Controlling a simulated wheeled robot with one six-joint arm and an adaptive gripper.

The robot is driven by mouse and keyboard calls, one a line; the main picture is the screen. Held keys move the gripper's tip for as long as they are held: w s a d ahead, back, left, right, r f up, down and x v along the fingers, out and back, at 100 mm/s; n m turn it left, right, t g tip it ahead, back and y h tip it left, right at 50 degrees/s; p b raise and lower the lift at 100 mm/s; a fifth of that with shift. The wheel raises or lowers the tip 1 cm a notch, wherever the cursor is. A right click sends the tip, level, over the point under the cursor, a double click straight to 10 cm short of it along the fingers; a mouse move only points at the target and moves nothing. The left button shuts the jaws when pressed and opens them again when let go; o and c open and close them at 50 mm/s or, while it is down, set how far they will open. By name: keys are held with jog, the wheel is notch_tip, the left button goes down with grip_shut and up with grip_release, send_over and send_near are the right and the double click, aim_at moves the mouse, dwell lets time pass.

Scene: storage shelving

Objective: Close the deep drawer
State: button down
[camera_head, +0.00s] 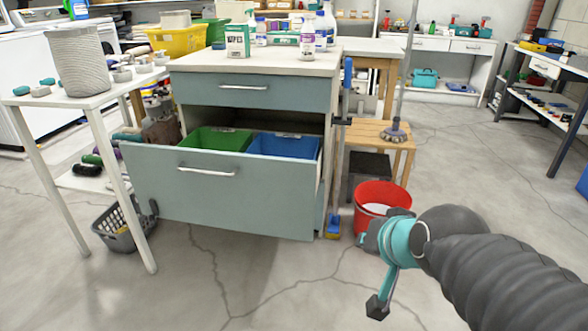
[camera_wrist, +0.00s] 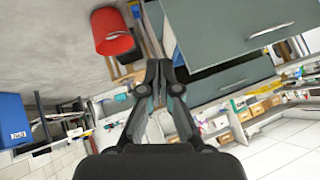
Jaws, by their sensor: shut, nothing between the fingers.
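The deep drawer (camera_head: 230,200) is the lower drawer of a grey-green cabinet, and it is pulled well out. Its front has a metal bar handle (camera_head: 207,171). A green bin (camera_head: 215,139) and a blue bin (camera_head: 284,146) sit inside it. In the wrist view, a tilted grey-green drawer front (camera_wrist: 215,25) with a handle fills the upper right. My gripper (camera_wrist: 160,68) points forward with its fingers together and nothing between them. In the head view, my arm is at the lower right, in front and to the right of the drawer, apart from it.
The shallow upper drawer (camera_head: 242,92) is shut. A red bucket (camera_head: 378,196) stands right of the cabinet, near my arm; a wooden stool (camera_head: 372,134) is behind it. A white table (camera_head: 98,98) and grey basket (camera_head: 117,232) are on the left. Floor before the drawer is clear.

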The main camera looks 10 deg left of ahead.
jog(key=w+a+r+m+t+y+b, duration=0.1)
jog(key=w+a+m+t+y+b, duration=0.2)
jog(key=w+a, duration=0.7)
jog(key=m+t+h+b, duration=0.2)
jog(key=m+t+h, duration=0.45)
jog(key=m, duration=0.75)
send_near(285, 161)
jog(key=shift+h, duration=0.25)
jog(key=w, duration=0.7)
jog(key=shift+w+r, duration=0.1)
jog(key=shift+d, duration=0.15)
